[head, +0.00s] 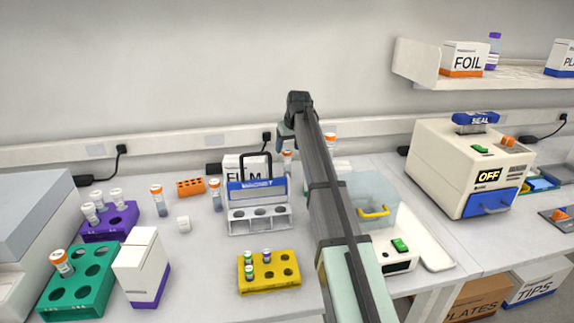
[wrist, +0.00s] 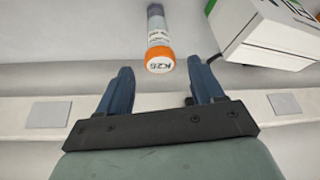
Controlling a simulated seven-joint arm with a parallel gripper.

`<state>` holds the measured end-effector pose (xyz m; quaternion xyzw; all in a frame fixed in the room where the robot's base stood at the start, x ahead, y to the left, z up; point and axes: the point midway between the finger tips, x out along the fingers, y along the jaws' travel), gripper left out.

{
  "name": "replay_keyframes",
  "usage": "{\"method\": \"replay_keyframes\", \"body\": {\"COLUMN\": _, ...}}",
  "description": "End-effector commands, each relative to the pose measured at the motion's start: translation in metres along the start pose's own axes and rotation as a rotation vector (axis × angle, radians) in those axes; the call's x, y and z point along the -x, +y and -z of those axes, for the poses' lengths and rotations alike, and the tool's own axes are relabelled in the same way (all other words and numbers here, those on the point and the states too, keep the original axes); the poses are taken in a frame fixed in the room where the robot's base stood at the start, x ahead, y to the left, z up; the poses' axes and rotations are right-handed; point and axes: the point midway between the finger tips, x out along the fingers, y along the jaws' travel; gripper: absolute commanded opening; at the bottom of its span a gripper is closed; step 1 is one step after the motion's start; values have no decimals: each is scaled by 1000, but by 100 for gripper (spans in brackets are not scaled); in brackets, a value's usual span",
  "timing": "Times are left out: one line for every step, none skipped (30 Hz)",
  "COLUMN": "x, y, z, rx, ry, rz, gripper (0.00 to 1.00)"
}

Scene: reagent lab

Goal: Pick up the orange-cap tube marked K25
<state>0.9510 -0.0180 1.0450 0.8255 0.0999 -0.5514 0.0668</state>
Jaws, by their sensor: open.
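In the wrist view an orange-cap tube (wrist: 159,60) shows its cap toward the camera, with lettering that appears to read K25. It stands ahead of my gripper (wrist: 160,77), whose two blue fingers are apart with nothing between them. The cap lies roughly centred across the opening, just beyond the fingertips. In the head view my gripper (head: 285,141) is near the back wall, and an orange-cap tube (head: 287,157) partly shows just below it, probably the same one. Its lower part is hidden there.
A FILM box (head: 240,164) stands close beside that tube, also in the wrist view (wrist: 268,38). A blue-and-white magnet rack (head: 257,222) stands in front. Other orange-cap tubes stand at the left (head: 157,196) and (head: 214,190). A wall rail (head: 190,143) runs behind.

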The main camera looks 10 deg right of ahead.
Motion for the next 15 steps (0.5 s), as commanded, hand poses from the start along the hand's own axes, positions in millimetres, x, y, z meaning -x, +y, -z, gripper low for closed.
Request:
{"method": "replay_keyframes", "body": {"x": -2, "y": 0, "z": 0, "rx": 0, "ry": 0, "rz": 0, "gripper": 67}}
{"method": "replay_keyframes", "body": {"x": -3, "y": 0, "z": 0, "rx": 0, "ry": -1, "rz": 0, "gripper": 67}}
{"method": "replay_keyframes", "body": {"x": -5, "y": 0, "z": 0, "rx": 0, "ry": -1, "rz": 0, "gripper": 67}}
{"method": "replay_keyframes", "body": {"x": -7, "y": 0, "z": -1, "rx": 0, "ry": -1, "rz": 0, "gripper": 67}}
{"method": "replay_keyframes", "body": {"x": -10, "y": 0, "z": -1, "rx": 0, "ry": -2, "rz": 0, "gripper": 67}}
{"method": "replay_keyframes", "body": {"x": -14, "y": 0, "z": -1, "rx": 0, "ry": -2, "rz": 0, "gripper": 67}}
{"method": "replay_keyframes", "body": {"x": -17, "y": -1, "z": -2, "rx": 0, "ry": -2, "rz": 0, "gripper": 67}}
{"method": "replay_keyframes", "body": {"x": -21, "y": -1, "z": -2, "rx": 0, "ry": -1, "rz": 0, "gripper": 67}}
{"method": "replay_keyframes", "body": {"x": -27, "y": -1, "z": -2, "rx": 0, "ry": -1, "rz": 0, "gripper": 67}}
{"method": "replay_keyframes", "body": {"x": -31, "y": -1, "z": -2, "rx": 0, "ry": -2, "rz": 0, "gripper": 67}}
{"method": "replay_keyframes", "body": {"x": -35, "y": -1, "z": -2, "rx": 0, "ry": -2, "rz": 0, "gripper": 67}}
{"method": "replay_keyframes", "body": {"x": -40, "y": -1, "z": -2, "rx": 0, "ry": -2, "rz": 0, "gripper": 67}}
{"method": "replay_keyframes", "body": {"x": -44, "y": -1, "z": -2, "rx": 0, "ry": -2, "rz": 0, "gripper": 67}}
{"method": "replay_keyframes", "body": {"x": -46, "y": -1, "z": -2, "rx": 1, "ry": -1, "rz": 0, "gripper": 67}}
{"method": "replay_keyframes", "body": {"x": -49, "y": -1, "z": -2, "rx": 1, "ry": -1, "rz": 0, "gripper": 67}}
